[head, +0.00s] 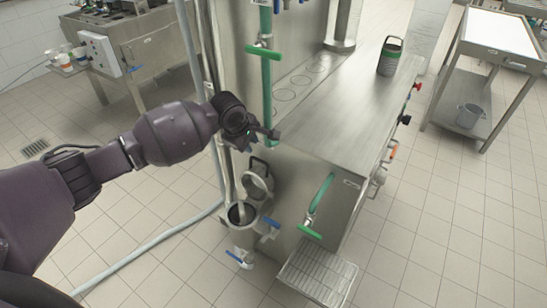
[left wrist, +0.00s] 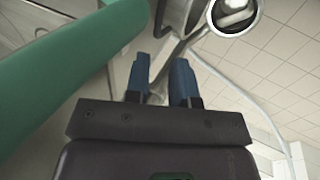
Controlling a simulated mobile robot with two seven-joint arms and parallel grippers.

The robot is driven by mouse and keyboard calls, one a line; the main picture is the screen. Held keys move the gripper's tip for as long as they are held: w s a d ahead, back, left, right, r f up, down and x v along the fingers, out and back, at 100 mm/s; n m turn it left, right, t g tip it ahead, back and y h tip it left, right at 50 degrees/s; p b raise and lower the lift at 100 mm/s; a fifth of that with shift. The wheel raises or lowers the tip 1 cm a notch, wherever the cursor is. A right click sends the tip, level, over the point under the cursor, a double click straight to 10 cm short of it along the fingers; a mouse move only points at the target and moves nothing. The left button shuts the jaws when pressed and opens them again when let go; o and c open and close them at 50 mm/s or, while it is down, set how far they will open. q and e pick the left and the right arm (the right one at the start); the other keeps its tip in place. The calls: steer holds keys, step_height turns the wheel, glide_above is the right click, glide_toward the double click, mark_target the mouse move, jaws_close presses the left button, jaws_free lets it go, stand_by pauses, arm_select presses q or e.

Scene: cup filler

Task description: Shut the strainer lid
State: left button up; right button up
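The strainer (head: 243,214) is a round metal pot fixed low on the near left side of the steel machine. Its lid (head: 257,184) is open, tilted up behind the round mouth, with a dark handle on top. In the left wrist view the strainer's open mouth (left wrist: 234,14) shows at the top, cut by the edge. My left gripper (head: 270,132) is above the lid and apart from it, beside the machine's corner. In the left wrist view its two blue fingers (left wrist: 160,78) are apart with nothing between them. My right gripper is not in view.
A green vertical pipe (head: 266,80) stands close to my left gripper and fills the left of the wrist view (left wrist: 65,75). Valves with blue handles (head: 270,224) sit by the strainer. A green-handled pipe (head: 320,195) and a wire rack (head: 318,275) are to the right.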

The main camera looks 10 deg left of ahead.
mark_target(259, 160)
arm_select(q)
steer(key=b+x, duration=0.2)
steer(key=x, duration=0.7)
steer(key=shift+f, duration=0.2)
steer(key=shift+w+f, duration=0.25)
steer(key=shift+f, duration=0.25)
